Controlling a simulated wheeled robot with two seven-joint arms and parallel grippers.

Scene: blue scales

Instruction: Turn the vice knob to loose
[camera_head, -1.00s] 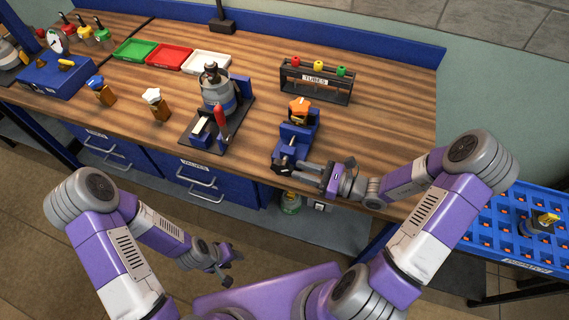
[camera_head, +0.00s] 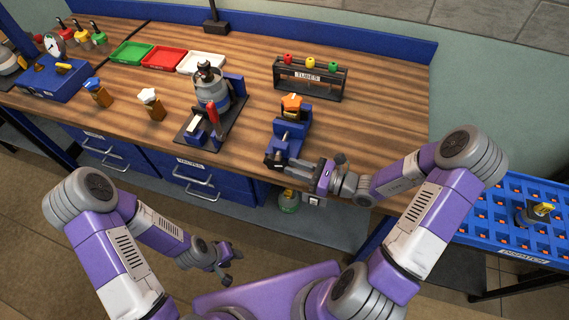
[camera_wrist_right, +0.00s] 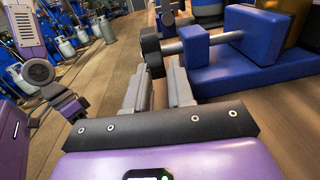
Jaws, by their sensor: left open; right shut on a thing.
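The blue vice (camera_head: 289,136) stands near the front edge of the wooden bench, with an orange-capped valve on its far side. Its dark knob (camera_wrist_right: 151,50) sits on the end of a metal screw that runs into the blue block in the right wrist view. My right gripper (camera_head: 277,162) is at the knob, and its two fingers (camera_wrist_right: 160,68) are shut on the knob's sides. The fingers partly hide the knob in the head view. My left gripper (camera_head: 230,262) hangs open and empty in front of the bench, well below and away from the vice.
A gauge fixture with a red handle (camera_head: 212,110) stands left of the vice. A black tube rack (camera_head: 309,78) is behind it. Green, red and white trays (camera_head: 201,62) lie at the back left. A blue crate (camera_head: 510,215) stands at the right.

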